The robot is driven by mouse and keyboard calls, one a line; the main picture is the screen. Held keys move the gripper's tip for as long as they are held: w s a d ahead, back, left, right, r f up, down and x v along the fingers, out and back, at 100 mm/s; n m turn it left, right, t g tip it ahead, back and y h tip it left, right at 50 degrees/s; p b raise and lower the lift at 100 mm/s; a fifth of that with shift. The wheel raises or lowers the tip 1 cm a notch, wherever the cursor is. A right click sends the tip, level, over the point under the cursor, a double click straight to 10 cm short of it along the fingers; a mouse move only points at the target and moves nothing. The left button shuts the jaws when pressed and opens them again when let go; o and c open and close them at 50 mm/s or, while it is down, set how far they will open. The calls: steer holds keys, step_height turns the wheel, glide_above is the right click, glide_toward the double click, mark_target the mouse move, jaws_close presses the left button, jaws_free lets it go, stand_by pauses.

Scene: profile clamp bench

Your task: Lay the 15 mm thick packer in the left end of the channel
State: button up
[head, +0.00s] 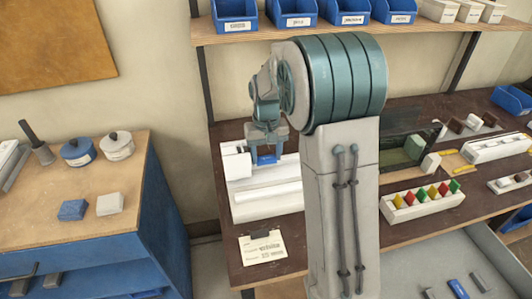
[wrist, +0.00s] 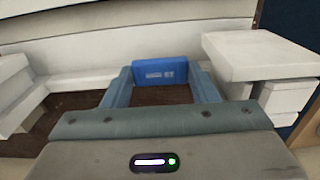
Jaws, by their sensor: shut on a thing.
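A blue packer (head: 267,159) with a small pale label is held between the fingers of my gripper (head: 266,154). In the wrist view the packer (wrist: 168,73) spans the two fingertips of my gripper (wrist: 165,86). The label is too small to read a thickness from. The white channel (head: 266,207) lies on the dark bench under my gripper, which is toward its left part. In the wrist view a pale long wall (wrist: 85,66) runs behind the packer. I cannot tell whether the packer touches the channel. My arm hides the channel's right side.
A white block (head: 236,165) stands at the channel's left end. A white rack (head: 422,205) of coloured pieces stands to the right. A shelf (head: 300,33) with blue bins is above. Blue and white blocks sit on the left cabinet (head: 40,225).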

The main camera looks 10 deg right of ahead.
steer(key=shift+f+b, duration=0.7)
steer(key=shift+f, duration=0.4)
steer(key=o, duration=1)
steer(key=shift+o, duration=0.2)
steer(key=shift+r, duration=0.1)
steer(key=shift+r+p, duration=2.95)
steer(key=shift+r, duration=1)
